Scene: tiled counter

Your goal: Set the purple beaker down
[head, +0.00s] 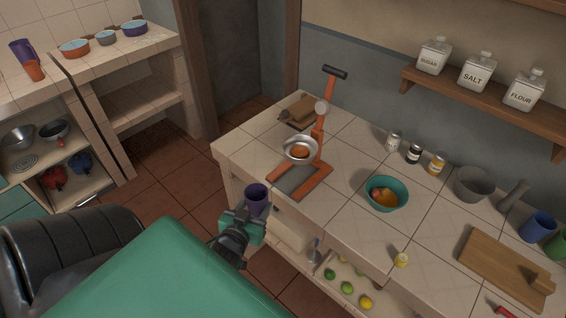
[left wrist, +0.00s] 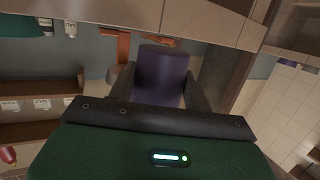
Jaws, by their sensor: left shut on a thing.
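The purple beaker (head: 257,197) is held in my left gripper (head: 243,214), just off the front edge of the tiled counter (head: 345,213) near its left corner. In the left wrist view the beaker (left wrist: 161,75) sits between the two dark fingers (left wrist: 160,92), which are shut on it. In the head view it looks roughly upright and apart from the counter top. The lower part of the beaker is partly hidden by the gripper. My right gripper is not in view.
An orange stand (head: 318,150) with a metal bowl is on the counter close to the beaker. A teal bowl (head: 387,194), several jars and a cutting board (head: 503,268) lie further right. A shelf below the counter holds limes and lemons (head: 347,288).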

